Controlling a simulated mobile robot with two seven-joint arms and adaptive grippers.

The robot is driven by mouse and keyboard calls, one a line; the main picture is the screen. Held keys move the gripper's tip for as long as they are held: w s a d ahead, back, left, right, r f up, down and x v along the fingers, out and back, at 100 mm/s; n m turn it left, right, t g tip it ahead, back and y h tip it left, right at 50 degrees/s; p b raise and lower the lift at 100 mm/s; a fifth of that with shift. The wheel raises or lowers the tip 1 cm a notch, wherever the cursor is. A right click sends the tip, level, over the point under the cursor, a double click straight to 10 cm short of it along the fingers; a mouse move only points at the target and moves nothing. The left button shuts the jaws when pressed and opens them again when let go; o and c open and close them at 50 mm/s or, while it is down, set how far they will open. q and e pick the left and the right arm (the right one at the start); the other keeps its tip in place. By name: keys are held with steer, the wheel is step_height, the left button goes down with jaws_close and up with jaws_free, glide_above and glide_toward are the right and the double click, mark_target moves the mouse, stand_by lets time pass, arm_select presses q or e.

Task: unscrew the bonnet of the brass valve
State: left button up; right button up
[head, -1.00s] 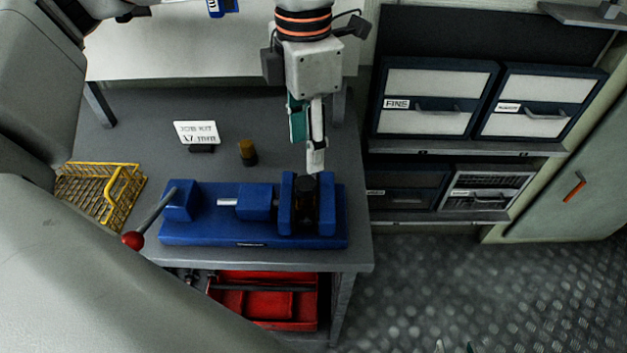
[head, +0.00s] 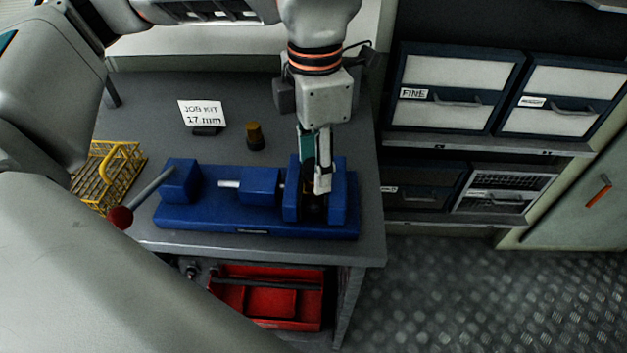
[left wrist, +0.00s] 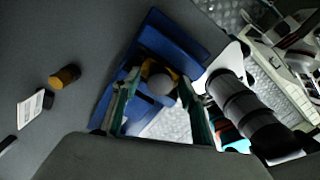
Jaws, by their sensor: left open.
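The valve (left wrist: 160,82) stands in the blue vise, showing a rounded grey top and a yellow-brass body in the left wrist view. In the head view it is mostly hidden behind my left gripper (head: 316,184), a dark bit showing below the fingers. The blue vise (head: 215,214) lies on the bench, its jaws at the right end. My left gripper points down over those jaws. In the left wrist view the open fingers (left wrist: 160,112) lie on either side of the valve's top; I cannot tell whether they touch it. My right gripper is not in view.
A short brass-and-dark cylinder (head: 254,137) and a "JOB KIT 17 mm" card (head: 203,114) stand behind the vise. A yellow wire basket (head: 105,178) is at left, near the red-knobbed vise handle (head: 121,217). A red tray (head: 268,306) sits below the bench. Drawers (head: 455,90) stand at right.

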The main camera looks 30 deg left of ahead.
arm_select(q)
steer(key=c, duration=1)
steer(key=n, duration=0.7)
steer(key=shift+n, duration=0.4)
steer(key=n, duration=1.1)
steer(key=shift+r+n, duration=0.1)
steer(key=shift+n, duration=0.3)
steer(key=o, duration=0.9)
